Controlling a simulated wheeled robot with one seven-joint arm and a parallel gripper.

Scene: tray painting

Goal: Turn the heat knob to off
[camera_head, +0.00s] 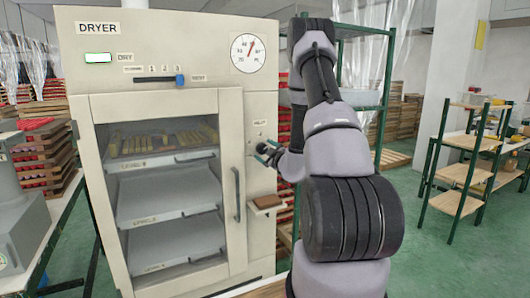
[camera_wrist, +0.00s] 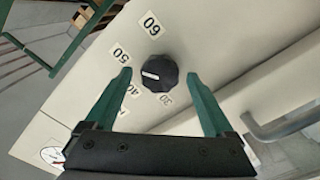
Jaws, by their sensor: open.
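The heat knob (camera_wrist: 160,73) is a black scalloped dial with a white mark on the dryer's pale front panel, in the wrist view. Labels 60, 50, 40 and 30 stand around it, and the mark points left, about between 50 and 40. No off label shows clearly. My gripper (camera_wrist: 158,76) is open, with one green finger on each side of the knob; I cannot tell whether they touch it. In the head view, my gripper (camera_head: 267,151) is at the right side of the dryer (camera_head: 180,25), below the heat label, and covers the knob.
A vertical door handle (camera_head: 237,195) and a small brown ledge (camera_head: 267,202) are close to my gripper. The dryer's glass door shows several trays inside. A slider (camera_head: 180,80) and a round gauge (camera_head: 248,53) are higher up. A green shelf frame (camera_head: 375,85) stands behind my arm.

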